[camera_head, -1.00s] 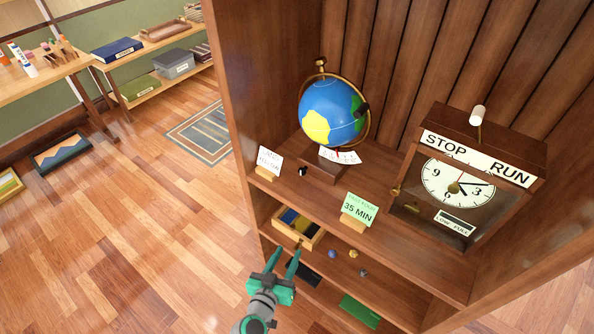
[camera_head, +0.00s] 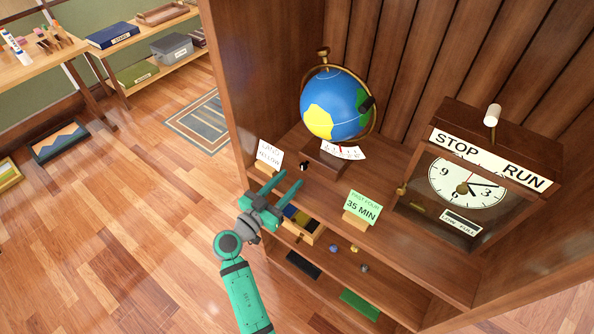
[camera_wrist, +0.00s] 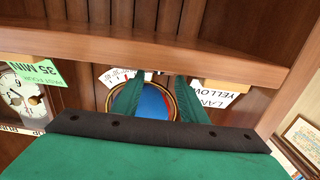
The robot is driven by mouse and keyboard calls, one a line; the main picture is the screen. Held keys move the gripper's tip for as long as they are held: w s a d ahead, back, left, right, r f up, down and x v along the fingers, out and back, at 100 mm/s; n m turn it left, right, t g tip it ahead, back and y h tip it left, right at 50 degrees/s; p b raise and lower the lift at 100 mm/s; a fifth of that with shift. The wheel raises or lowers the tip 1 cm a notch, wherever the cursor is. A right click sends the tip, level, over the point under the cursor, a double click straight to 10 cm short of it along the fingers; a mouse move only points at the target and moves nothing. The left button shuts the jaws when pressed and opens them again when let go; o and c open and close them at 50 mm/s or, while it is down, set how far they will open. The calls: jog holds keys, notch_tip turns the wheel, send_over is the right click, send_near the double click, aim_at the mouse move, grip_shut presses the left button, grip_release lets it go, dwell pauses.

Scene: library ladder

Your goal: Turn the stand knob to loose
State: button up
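The globe (camera_head: 335,104) stands on a brown wooden base (camera_head: 326,159) on the cabinet's upper shelf. A small dark knob (camera_head: 305,166) with a white mark sits at the base's left front. Its setting is too small to read. A white label plate (camera_head: 345,150) with a red mark lies at the base. My gripper (camera_head: 290,178) is open and empty, with its fingers pointing towards the knob from the front left, apart from it. In the wrist view the globe (camera_wrist: 153,103) shows between the open fingers (camera_wrist: 160,82); I cannot make out the knob there.
A white card (camera_head: 269,156) stands left of the knob and a green card (camera_head: 363,208) stands to the right, both near the shelf edge. A clock box (camera_head: 480,170) stands at the right. An open drawer (camera_head: 318,232) sits below my gripper.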

aim_at(302, 167)
jog(key=shift+x, duration=2.7)
jog(key=shift+c, duration=0.3)
grip_shut()
